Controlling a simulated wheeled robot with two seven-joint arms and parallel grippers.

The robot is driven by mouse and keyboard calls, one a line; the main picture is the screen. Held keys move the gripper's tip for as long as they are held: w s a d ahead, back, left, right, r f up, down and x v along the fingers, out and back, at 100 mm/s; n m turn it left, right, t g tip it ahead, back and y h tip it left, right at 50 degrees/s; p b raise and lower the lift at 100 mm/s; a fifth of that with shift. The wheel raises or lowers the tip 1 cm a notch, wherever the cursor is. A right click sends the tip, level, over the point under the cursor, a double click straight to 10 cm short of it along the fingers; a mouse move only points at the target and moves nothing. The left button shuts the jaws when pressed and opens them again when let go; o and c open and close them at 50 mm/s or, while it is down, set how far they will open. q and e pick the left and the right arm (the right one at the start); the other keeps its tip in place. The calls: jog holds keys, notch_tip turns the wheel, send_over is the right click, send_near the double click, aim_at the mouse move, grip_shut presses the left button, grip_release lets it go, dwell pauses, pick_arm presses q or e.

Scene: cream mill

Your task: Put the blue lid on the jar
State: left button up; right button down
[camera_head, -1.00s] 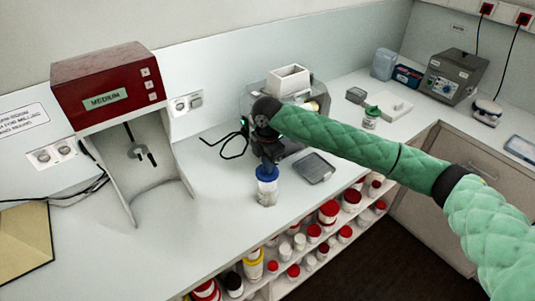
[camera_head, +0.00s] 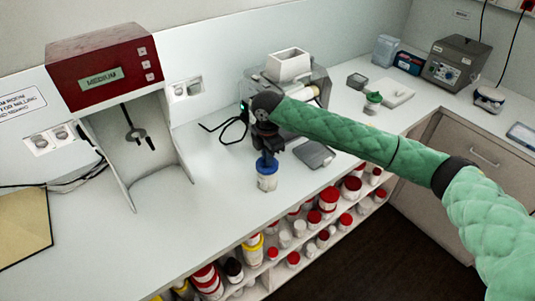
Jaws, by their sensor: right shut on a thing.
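The jar (camera_head: 267,183) is a small clear pot with pale contents, standing upright on the white bench near its front edge. The blue lid (camera_head: 267,164) is at the jar's mouth. It looks level and in line with the jar, but I cannot tell whether it is touching or seated. My right gripper (camera_head: 267,155), dark and pointing down, is shut on the blue lid. Its fingers hide part of the lid's top. My left gripper is not in view.
A grey flat tray (camera_head: 314,154) lies close to the right of the jar. A machine with a white hopper (camera_head: 289,64) stands behind. A red-topped mixer (camera_head: 105,68) stands at the left. Below the bench edge, a shelf holds several tubs (camera_head: 329,197). The bench left of the jar is clear.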

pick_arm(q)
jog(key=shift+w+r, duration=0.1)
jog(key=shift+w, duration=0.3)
pick_arm(e)
jog(key=shift+f, duration=0.25)
pick_arm(q)
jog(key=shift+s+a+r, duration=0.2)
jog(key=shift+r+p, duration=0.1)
jog(key=shift+p, duration=0.25)
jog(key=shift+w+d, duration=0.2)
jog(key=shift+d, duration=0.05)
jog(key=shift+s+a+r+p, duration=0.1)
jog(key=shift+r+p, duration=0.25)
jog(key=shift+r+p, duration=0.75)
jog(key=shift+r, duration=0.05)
pick_arm(e)
jog(key=shift+f, duration=0.6)
dwell(1.5)
